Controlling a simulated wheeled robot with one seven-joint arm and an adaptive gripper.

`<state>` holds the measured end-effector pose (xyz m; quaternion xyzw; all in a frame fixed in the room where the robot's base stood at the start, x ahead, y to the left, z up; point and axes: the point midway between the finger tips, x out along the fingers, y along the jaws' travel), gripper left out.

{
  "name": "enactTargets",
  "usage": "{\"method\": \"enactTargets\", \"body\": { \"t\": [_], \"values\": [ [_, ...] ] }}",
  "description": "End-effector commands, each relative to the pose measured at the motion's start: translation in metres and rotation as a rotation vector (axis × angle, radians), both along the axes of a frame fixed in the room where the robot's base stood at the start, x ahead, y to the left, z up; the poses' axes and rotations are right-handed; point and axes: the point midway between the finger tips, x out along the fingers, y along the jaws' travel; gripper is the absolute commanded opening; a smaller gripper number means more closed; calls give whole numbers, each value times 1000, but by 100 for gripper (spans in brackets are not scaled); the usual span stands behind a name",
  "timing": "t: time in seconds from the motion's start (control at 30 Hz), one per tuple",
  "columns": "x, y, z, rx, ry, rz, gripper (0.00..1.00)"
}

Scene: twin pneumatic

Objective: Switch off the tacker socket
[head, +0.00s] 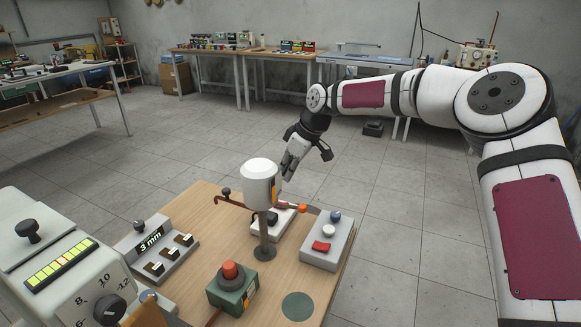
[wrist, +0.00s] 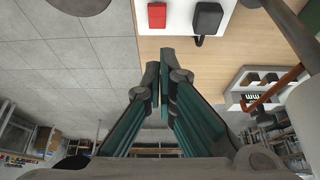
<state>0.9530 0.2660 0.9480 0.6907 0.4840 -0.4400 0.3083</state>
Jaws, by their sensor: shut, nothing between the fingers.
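A white socket block (head: 266,229) lies at the far edge of the wooden table, partly behind a white cylinder. It carries a dark plug (head: 270,218) and a small red part near its far end. In the wrist view, its red switch (wrist: 157,15) and black plug (wrist: 208,17) show at the top, past my fingertips. No label is readable, and I cannot tell the switch's position. My gripper (head: 286,178) is shut and empty, pointing down above and beyond the block; its closed fingertips also show in the wrist view (wrist: 164,62). They appear apart from the switch.
The white cylinder (head: 259,185) stands on a dark post near the block. Open floor (head: 400,200) lies right.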

Motion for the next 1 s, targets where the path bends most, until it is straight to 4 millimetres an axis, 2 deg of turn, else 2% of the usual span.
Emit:
{"method": "enactTargets", "body": {
  "t": [0.03, 0.27, 0.5, 0.67, 1.0],
  "values": [
    [1, 5, -11, 0, 4, 1, 0],
    [7, 22, -51, 1, 3, 2, 0],
    [3, 10, -78, 0, 3, -1, 0],
    [3, 8, -84, 0, -1, 0, 0],
    [3, 7, -85, 1, 0, 0, 0]
  ]
}}
